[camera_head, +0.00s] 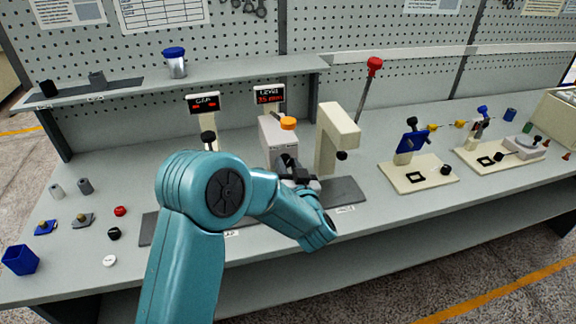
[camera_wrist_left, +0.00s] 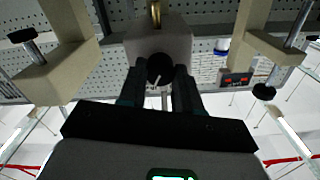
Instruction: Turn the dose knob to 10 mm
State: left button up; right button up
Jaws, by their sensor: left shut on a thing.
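The dose knob (camera_wrist_left: 160,70) is a round black knob with a pale pointer line on the front of a grey box (camera_head: 272,137). The box has an orange cap (camera_head: 288,123) on top. My left gripper (camera_head: 292,170) reaches the box front from the left. In the left wrist view its two dark fingers (camera_wrist_left: 162,88) are on either side of the knob, shut on it. The pointer looks tilted slightly off vertical. In the head view the gripper partly hides the knob, and no scale is readable. My right gripper is not in view.
A display (camera_head: 268,96) behind the box shows red digits that look like 35 mm; a GAP display (camera_head: 204,103) shows dashes. A beige C-shaped stand (camera_head: 337,135) stands close to the box's right. Small caps and parts lie at the bench's left.

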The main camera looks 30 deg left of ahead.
pick_arm(q)
jog(key=shift+m, duration=0.3)
jog(key=o, duration=1)
jog(key=shift+o, duration=0.2)
jog(key=shift+s+d+f, duration=0.1)
jog(key=shift+s+d, duration=0.1)
jog(key=shift+d, duration=0.05)
jog(key=b+v, duration=0.3)
jog(key=v, duration=1.2)
jog(key=shift+s+d+b, duration=0.25)
jog(key=shift+s+b, duration=0.05)
